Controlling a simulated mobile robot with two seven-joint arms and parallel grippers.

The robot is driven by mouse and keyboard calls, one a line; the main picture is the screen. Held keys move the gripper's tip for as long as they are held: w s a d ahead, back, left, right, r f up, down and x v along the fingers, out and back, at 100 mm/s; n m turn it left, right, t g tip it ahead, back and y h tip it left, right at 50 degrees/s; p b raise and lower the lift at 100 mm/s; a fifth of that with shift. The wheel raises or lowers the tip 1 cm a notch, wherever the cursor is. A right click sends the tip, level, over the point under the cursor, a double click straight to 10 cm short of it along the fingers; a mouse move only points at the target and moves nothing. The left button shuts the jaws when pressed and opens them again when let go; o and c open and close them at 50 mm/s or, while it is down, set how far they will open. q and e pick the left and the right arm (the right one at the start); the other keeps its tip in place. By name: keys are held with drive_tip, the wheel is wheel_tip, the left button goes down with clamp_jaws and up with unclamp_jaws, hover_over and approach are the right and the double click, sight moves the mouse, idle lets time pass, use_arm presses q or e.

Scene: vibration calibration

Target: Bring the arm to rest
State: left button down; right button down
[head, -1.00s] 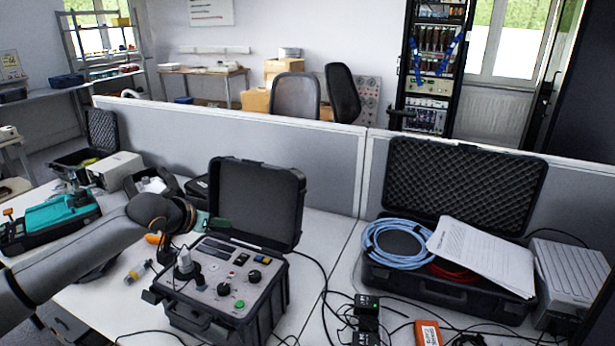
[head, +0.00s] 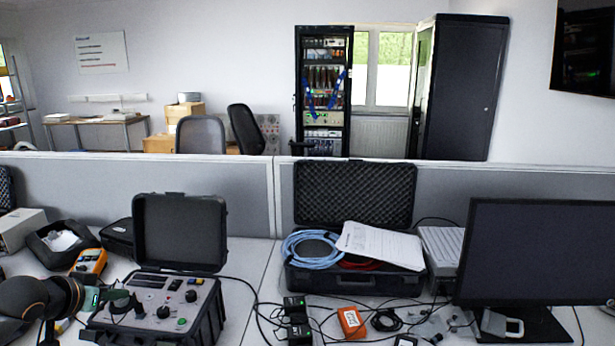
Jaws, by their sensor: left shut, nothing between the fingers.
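My left arm comes in at the lower left of the head view. Its dark wrist has an orange ring and a green light. My left gripper (head: 119,300) is shut and empty, over the left edge of the open black calibrator case (head: 208,318). I cannot tell whether it touches the case. The case's grey panel (head: 172,298) carries knobs, a green button and small displays, and its lid stands open behind. A small upright fitting (head: 138,308) on the panel is just right of the gripper. My right gripper is out of view.
An orange multimeter (head: 90,262) lies behind the wrist. An open foam-lined case (head: 350,281) holds blue cable (head: 311,262) and papers (head: 380,243). Black boxes, an orange box (head: 351,322) and loose cables lie in front. A monitor (head: 540,252) stands at right. A low partition (head: 240,185) runs behind.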

use_arm(q)
drive_tip(key=s+d+f+m+g+h, duration=0.1)
drive_tip(key=s+d+f+m+g, duration=0.1)
drive_tip(key=s+d+f, duration=0.6)
drive_tip(key=s+d+f+m+g+h, duration=0.1)
drive_tip(key=s+d+f+m+g, duration=0.1)
drive_tip(key=s+d+f, duration=0.7)
drive_tip(key=s+f+n+g+y, duration=0.3)
drive_tip(key=s, duration=1.3)
drive_tip(key=w+d+f+t+h, duration=0.1)
drive_tip(key=w+d+f+t, duration=0.1)
drive_tip(key=f, duration=0.3)
drive_tip(key=w+d+f+t+h, duration=0.1)
drive_tip(key=w+d+f+t, duration=0.1)
drive_tip(key=f, duration=0.4)
drive_tip(key=shift+w+d+t, duration=0.15)
drive_tip(key=shift+d+t, duration=0.5)
drive_tip(key=shift+t, duration=0.25)
